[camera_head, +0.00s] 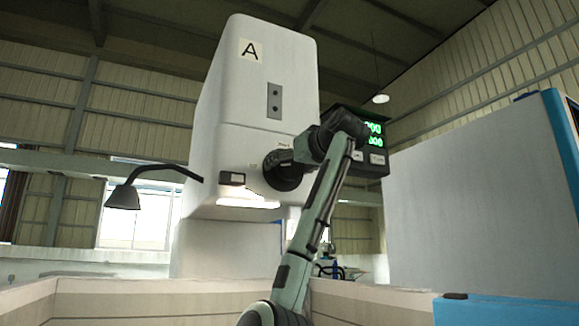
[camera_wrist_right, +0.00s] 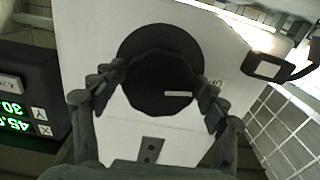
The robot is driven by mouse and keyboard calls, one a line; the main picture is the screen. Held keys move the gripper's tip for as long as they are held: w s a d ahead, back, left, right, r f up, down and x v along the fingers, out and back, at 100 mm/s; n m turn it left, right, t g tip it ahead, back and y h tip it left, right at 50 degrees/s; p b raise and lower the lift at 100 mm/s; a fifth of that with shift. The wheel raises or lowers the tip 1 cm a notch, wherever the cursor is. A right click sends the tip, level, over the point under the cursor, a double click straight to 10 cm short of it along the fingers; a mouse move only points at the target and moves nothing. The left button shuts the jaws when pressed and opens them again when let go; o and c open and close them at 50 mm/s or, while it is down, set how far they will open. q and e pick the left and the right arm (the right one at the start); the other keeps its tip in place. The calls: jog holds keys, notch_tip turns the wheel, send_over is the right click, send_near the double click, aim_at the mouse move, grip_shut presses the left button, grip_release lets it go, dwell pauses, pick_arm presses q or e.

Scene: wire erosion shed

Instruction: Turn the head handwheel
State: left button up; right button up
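The head handwheel (camera_wrist_right: 150,88) is a round black wheel with a small pale mark on its face. It sits on the white machine head (camera_head: 258,65), which carries a letter A. In the wrist view my right gripper (camera_wrist_right: 161,82) has one finger on each side of the wheel. Both fingertips lie against its rim with no clear gap. In the head view my right gripper (camera_head: 289,165) is at the wheel and my arm hides part of it. My left gripper is in neither view.
A display box (camera_head: 372,140) with green digits stands just right of my right wrist. A black lamp (camera_head: 124,196) on a bent arm is to the left. A large white cabinet (camera_head: 470,200) fills the right side. A pale low wall (camera_head: 110,300) runs along the front.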

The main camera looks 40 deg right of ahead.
jog(key=c, duration=0.8)
jog(key=shift+m, duration=1.1)
jog(key=o, duration=1.2)
jog(key=shift+c, duration=0.2)
jog(key=v, duration=1.2)
